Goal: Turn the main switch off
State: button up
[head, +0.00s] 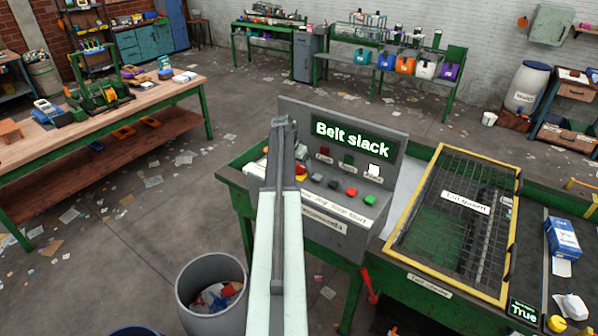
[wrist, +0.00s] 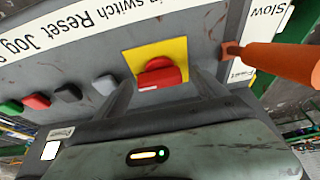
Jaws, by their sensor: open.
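The main switch is a red knob (wrist: 158,72) on a yellow plate (wrist: 182,50), on the grey sloped panel. In the wrist view its label is partly cut off. In the head view the switch (head: 301,172) shows just right of my arm. My gripper (wrist: 163,82) is open, with its two dark fingers on either side of the red knob. I cannot tell whether they touch it. In the head view my arm reaches over the console and hides part of the panel, and the fingertips are hard to make out.
A row of grey, black, red and green buttons (head: 351,192) runs beside the switch. An orange handle (wrist: 275,62) sticks out close on its other side. The console screen (head: 352,137) reads "Belt slack". A yellow-framed mesh guard (head: 459,226) stands to the right, a grey bin (head: 212,295) in front.

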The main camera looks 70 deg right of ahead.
jog(key=shift+r, duration=0.1)
jog(key=c, duration=1.4)
jog(key=shift+o, duration=0.2)
jog(key=n+t, duration=0.1)
jog(key=n, duration=0.2)
jog(key=shift+s+n+t, duration=0.15)
jog(key=shift+n+t, duration=0.15)
jog(key=n+t, duration=0.1)
jog(key=n, duration=0.1)
jog(key=n+t, duration=0.1)
jog(key=n, duration=0.2)
jog(key=shift+s+d+y, duration=0.1)
jog(key=shift+d+y, duration=0.1)
jog(key=shift+y, duration=0.1)
jog(key=n+t+y, duration=0.1)
jog(key=n, duration=0.4)
jog(key=shift+d, duration=0.15)
jog(key=shift+n+t+y, duration=0.5)
jog(key=shift+n+y, duration=0.3)
jog(key=shift+n, duration=1.3)
